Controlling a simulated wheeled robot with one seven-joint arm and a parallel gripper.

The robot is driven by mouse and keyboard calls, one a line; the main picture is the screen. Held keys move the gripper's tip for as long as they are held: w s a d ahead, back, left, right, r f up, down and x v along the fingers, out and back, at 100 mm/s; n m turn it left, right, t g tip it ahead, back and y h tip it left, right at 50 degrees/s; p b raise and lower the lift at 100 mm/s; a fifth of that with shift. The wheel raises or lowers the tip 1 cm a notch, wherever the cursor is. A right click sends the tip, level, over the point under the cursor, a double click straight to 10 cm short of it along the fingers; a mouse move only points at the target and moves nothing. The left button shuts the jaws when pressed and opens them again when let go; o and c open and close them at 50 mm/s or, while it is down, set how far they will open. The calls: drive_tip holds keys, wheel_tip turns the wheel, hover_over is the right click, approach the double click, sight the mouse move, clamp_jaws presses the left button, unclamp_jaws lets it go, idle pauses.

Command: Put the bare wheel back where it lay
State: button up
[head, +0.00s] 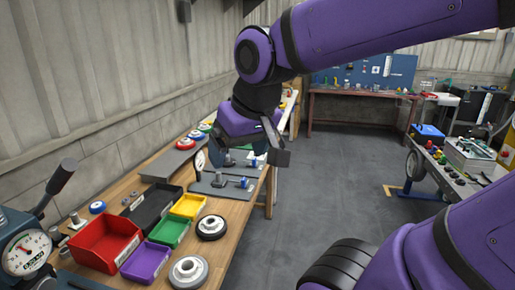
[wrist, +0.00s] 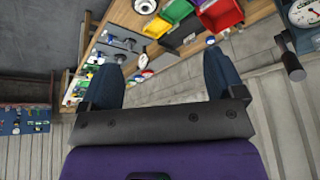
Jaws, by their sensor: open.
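My gripper (head: 272,152) hangs at the end of the purple arm, above the far part of the bench in the head view. In the wrist view its two dark fingers (wrist: 162,82) stand wide apart with nothing between them.
Red (head: 103,243), purple (head: 146,263), green (head: 169,232) and yellow (head: 188,206) bins and a black tray (head: 152,208) fill the near bench. Grey plates with posts (head: 220,186) lie below my gripper. A dial gauge (head: 26,252) stands at left. The floor (head: 335,185) right of the bench is clear.

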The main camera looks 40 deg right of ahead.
drive_tip(key=shift+n+t, duration=0.3)
drive_tip(key=shift+n, duration=0.3)
drive_tip(key=shift+s+d+r, duration=0.1)
drive_tip(key=shift+s+r, duration=0.1)
drive_tip(key=shift+s, duration=0.55)
drive_tip(key=shift+s+d+r, duration=0.1)
drive_tip(key=shift+s+r, duration=0.15)
drive_tip(key=shift+s, duration=0.45)
drive_tip(key=shift+s+r, duration=0.2)
drive_tip(key=shift+s, duration=0.55)
